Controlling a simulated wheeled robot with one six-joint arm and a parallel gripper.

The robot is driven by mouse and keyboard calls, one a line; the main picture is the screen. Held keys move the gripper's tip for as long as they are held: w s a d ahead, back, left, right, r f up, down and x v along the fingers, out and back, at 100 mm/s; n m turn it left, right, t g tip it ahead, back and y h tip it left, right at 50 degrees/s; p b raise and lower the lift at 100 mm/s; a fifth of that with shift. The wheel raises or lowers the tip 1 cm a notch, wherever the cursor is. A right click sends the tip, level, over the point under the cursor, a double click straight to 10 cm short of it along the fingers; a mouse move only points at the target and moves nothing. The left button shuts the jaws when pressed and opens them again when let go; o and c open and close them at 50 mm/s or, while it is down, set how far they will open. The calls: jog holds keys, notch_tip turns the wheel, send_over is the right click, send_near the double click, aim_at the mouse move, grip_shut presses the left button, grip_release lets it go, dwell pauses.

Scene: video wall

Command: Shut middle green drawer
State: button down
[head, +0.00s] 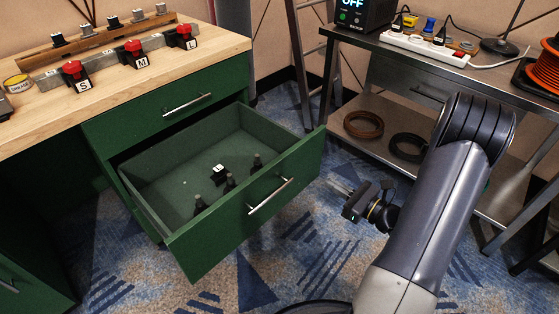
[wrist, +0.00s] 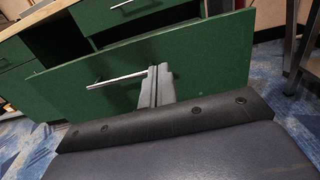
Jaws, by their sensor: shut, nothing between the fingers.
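The middle green drawer (head: 225,222) is pulled far out of the green cabinet, below a closed top drawer (head: 170,105). Several small dark pieces (head: 229,181) and a dark block with a white top (head: 218,173) lie inside it. Its front has a silver bar handle (head: 270,196). My gripper (head: 338,186) is shut and empty, to the right of the drawer front in the head view. In the wrist view my gripper's fingers (wrist: 158,72) are together before the green front (wrist: 208,70), close to the right end of the handle (wrist: 118,80). I cannot tell whether they touch it.
A wooden worktop (head: 215,50) above carries red buttons marked S, M and L. A metal bench (head: 400,55) with a lower shelf holding cable coils (head: 363,124) stands at the right. Patterned carpet (head: 310,250) is clear before the drawer.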

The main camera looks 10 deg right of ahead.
aim_at(289, 156)
jog(key=b+x, duration=0.3)
jog(key=x, duration=1.1)
jog(key=shift+w+d, duration=0.15)
jog(key=shift+d, duration=0.05)
